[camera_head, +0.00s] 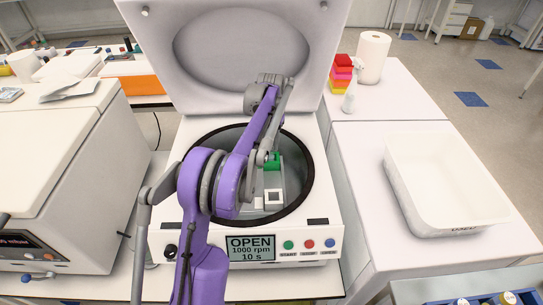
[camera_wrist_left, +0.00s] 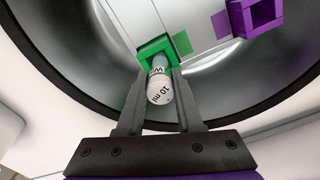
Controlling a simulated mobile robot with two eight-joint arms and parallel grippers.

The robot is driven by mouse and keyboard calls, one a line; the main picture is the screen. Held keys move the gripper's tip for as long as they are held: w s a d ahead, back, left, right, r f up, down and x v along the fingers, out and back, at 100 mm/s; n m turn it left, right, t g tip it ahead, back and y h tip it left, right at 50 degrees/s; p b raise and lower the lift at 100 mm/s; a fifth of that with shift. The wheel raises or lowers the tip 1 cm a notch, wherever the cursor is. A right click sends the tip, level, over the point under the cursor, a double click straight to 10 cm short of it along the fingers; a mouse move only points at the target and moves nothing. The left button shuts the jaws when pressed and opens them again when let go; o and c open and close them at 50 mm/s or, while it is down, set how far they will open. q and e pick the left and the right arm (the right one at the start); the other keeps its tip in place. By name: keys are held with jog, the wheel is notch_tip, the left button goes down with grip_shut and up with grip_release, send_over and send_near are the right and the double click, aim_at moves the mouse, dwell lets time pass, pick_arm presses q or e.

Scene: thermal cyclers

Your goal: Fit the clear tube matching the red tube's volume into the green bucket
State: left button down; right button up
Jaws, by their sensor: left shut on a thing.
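The green bucket (camera_head: 273,161) sits on the rotor inside the open centrifuge; it also shows in the left wrist view (camera_wrist_left: 152,48). My left gripper (camera_wrist_left: 162,76) is shut on a tube with a white cap marked "10 ml" (camera_wrist_left: 159,91). The tube's far end is at the green bucket's opening and its lower part is hidden, so how deep it sits cannot be told. In the head view my left arm hides the gripper and tube. I cannot make out a red tube. My right gripper is not in view.
The centrifuge lid (camera_head: 245,45) stands raised behind the bowl; its display (camera_head: 250,247) reads OPEN, 1000 rpm, 10 s. A purple bucket (camera_wrist_left: 240,20) is on the rotor. A white bin (camera_head: 478,213) stands on the right bench. Another machine (camera_head: 60,160) stands at left.

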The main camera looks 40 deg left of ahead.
aim_at(272, 151)
pick_arm(q)
jog(key=f+b, duration=0.1)
jog(key=f, duration=0.1)
jog(key=f+b, duration=0.1)
jog(key=f, duration=0.1)
jog(key=shift+w+f, duration=0.2)
jog(key=shift+f, duration=0.15)
jog(key=shift+s, duration=0.15)
jog(key=shift+w+d, duration=0.1)
jog(key=shift+w, duration=0.1)
jog(key=c, duration=0.6)
grip_release()
jog(key=shift+s, duration=0.1)
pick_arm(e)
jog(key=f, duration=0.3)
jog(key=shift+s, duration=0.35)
pick_arm(q)
jog(key=shift+o, duration=0.2)
notch_tip(272, 151, up, 12)
jog(key=shift+r+p, duration=0.2)
jog(key=shift+p, duration=0.4)
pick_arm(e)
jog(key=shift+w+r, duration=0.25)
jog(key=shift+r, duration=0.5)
